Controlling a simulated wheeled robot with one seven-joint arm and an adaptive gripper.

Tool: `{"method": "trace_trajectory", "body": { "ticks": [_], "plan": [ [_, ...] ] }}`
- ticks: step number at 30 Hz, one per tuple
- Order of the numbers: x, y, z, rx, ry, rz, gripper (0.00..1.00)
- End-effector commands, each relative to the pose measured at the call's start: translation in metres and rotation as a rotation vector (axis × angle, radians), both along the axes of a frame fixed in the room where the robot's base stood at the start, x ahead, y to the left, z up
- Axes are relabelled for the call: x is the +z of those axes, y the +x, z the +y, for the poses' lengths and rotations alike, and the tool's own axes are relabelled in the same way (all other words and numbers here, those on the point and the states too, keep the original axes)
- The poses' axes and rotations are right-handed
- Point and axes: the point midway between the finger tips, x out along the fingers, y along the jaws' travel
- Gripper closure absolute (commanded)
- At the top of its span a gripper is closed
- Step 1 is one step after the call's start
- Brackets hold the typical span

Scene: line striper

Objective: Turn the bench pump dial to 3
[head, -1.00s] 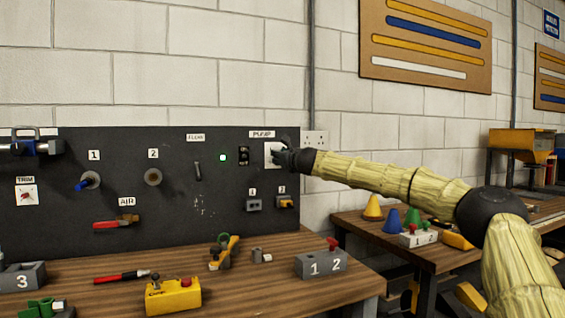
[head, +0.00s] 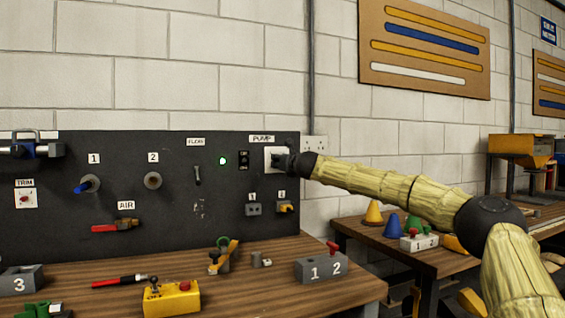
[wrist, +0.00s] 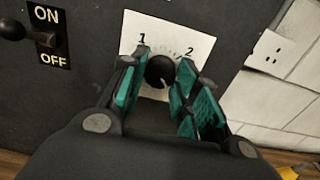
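The pump dial (wrist: 160,71) is a round black knob on a white plate (wrist: 196,43) marked 1 and 2. A small pale mark shows on the knob's lower edge; any 3 on the plate is hidden. My gripper (wrist: 164,72) is at the dial, with a green-padded finger on each side of the knob. The fingers are spread, with small gaps seeming to show beside the knob; contact deeper in is hidden. In the head view my gripper (head: 287,161) covers the right part of the white plate (head: 270,154) under the PUMP label (head: 262,139).
An ON/OFF switch (wrist: 50,38) is left of the dial, and a wall socket (wrist: 268,48) is to the right. The dark panel (head: 150,215) also carries valves and knobs. A yellow box (head: 172,298) and a grey block (head: 321,267) stand on the wooden bench below.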

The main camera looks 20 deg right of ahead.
Motion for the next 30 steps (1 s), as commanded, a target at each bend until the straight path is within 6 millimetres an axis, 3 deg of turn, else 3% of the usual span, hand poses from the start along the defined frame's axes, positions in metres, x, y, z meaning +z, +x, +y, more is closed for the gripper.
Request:
{"method": "trace_trajectory", "body": {
  "ticks": [3,16,30],
  "plan": [
    [-0.001,0.000,0.000,0.000,0.000,0.000,0.49],
    [0.002,-0.007,-0.002,0.000,0.000,-0.002,0.49],
    [0.002,-0.074,-0.004,0.001,0.001,-0.002,0.49]
  ]
}}
